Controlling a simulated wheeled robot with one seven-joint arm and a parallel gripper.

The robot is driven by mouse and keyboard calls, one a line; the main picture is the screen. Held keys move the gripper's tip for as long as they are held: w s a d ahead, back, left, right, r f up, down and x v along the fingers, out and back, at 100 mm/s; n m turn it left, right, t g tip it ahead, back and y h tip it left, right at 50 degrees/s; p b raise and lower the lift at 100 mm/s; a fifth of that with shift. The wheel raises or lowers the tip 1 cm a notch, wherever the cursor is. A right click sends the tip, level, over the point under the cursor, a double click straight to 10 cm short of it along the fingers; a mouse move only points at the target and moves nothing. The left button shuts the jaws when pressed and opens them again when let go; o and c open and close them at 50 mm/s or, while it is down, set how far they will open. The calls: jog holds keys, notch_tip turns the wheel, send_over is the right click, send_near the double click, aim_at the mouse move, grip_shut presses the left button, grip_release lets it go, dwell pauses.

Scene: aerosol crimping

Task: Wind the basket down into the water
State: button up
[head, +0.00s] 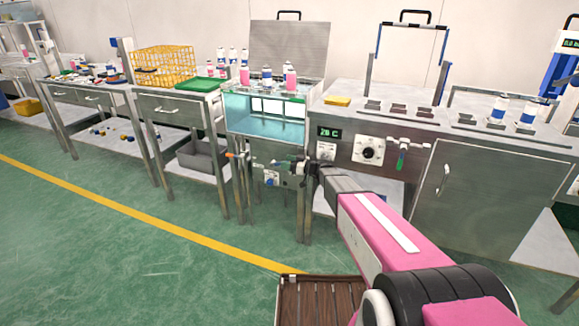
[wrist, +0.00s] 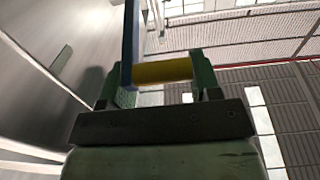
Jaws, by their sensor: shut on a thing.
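The glass-fronted water bath (head: 228,118) holds pale blue water (head: 255,122). Several pink and white-and-blue cans (head: 267,76) stand above the water at its top; the basket around them cannot be made out clearly. My gripper (head: 288,166) is at the front of the bath, below the glass, at the crank. In the wrist view my gripper (wrist: 162,78) has its green fingers shut around a yellow crank handle (wrist: 162,71). A blue crank arm (wrist: 129,45) runs up from the handle's left end.
An orange-handled valve (head: 236,155) sits left of my gripper. A steel lid (head: 288,48) stands open behind the bath. A steel bench with a 28 C display (head: 328,133) stands right. A yellow wire basket (head: 163,65) stands on the left table.

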jog(key=o, duration=1.1)
jog(key=shift+s+a+g, duration=0.3)
jog(key=shift+s+a, duration=0.15)
jog(key=shift+s, duration=0.05)
jog(key=shift+w, duration=0.1)
jog(key=shift+w+d, duration=0.15)
jog(key=shift+d, duration=0.1)
jog(key=shift+f, duration=0.1)
